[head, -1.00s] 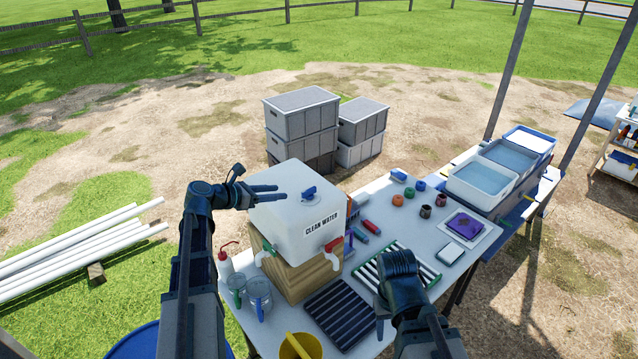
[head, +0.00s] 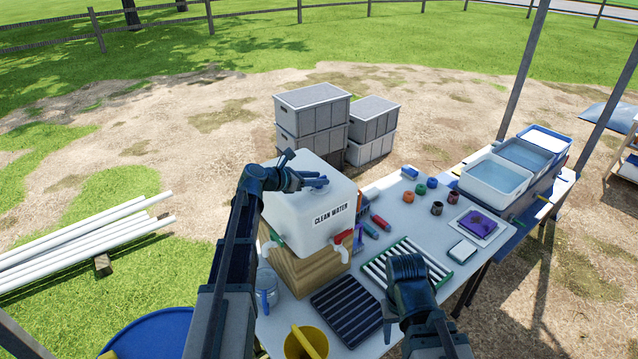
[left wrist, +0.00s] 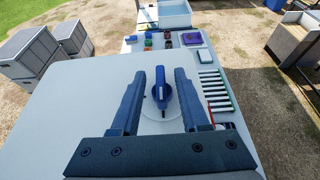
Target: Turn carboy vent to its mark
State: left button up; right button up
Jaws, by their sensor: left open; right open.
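The white carboy (head: 307,207) labelled CLEAN WATER stands on a wooden block on the table. Its blue vent (left wrist: 161,92) sits on a round pale base on the carboy's top; in the head view the vent (head: 318,182) is partly covered by my gripper. My left gripper (left wrist: 160,80) is open, with one finger on each side of the vent and a gap to each. I cannot make out a mark by the vent. My right gripper (head: 390,325) is open and empty, low over the table by the dark ribbed tray.
A red-handled tap (head: 342,238) juts from the carboy's front. A dark ribbed tray (head: 346,310), a white slatted rack (head: 400,268) and a yellow container (head: 306,343) crowd the near table.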

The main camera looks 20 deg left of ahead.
pick_arm(q)
jog(key=shift+w+d+f, duration=0.15)
jog(key=shift+w+d, duration=0.2)
grip_shut()
